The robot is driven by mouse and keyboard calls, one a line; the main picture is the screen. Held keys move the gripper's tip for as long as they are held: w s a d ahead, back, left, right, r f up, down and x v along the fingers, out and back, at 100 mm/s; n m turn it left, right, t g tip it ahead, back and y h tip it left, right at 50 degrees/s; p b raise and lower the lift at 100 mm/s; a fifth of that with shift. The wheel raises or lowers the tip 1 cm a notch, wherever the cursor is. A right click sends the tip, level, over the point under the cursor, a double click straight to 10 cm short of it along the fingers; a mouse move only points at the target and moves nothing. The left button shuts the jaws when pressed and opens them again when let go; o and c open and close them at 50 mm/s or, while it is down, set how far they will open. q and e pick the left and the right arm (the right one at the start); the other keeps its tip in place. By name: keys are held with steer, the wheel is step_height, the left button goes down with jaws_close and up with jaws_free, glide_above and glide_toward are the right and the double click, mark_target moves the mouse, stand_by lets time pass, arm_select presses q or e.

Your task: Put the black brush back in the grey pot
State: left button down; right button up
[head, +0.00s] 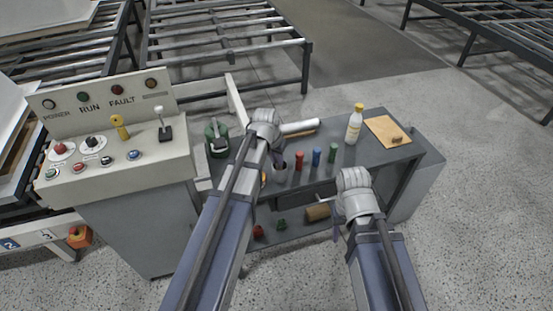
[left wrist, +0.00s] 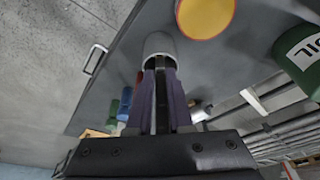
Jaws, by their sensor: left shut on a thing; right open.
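In the left wrist view the grey pot (left wrist: 160,44) is straight ahead of my left gripper (left wrist: 160,78). This gripper is shut on the black brush (left wrist: 161,105), which shows as a dark strip between the fingers and points at the pot. I cannot tell whether its far end is inside the pot or only over it. My right gripper (head: 350,190) is over the cart's front; its fingers are hard to see, and nothing shows held in it.
Red (head: 299,160), blue (head: 316,157) and green (head: 333,152) cylinders stand right of the pot. A yellow-orange container (left wrist: 205,14) and green oil can (left wrist: 300,57) are close by. A white bottle (head: 354,127) and tan board (head: 387,130) are further right. A control panel (head: 115,150) stands left.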

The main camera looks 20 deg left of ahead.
arm_select(q)
steer(key=c, duration=0.7)
jaws_free()
steer(key=shift+c, duration=0.2)
steer(key=shift+r, duration=0.1)
steer(key=p+v, duration=0.7)
steer(key=shift+r, duration=0.3)
steer(key=shift+s, duration=0.15)
steer(key=s+d+m+g+y, duration=0.1)
steer(key=s+d+g, duration=0.1)
steer(key=s+d, duration=0.5)
steer(key=s+d+g+y, duration=0.1)
steer(key=s+d, duration=0.6)
steer(key=s, duration=0.5)
steer(key=shift+f+m+g, duration=0.4)
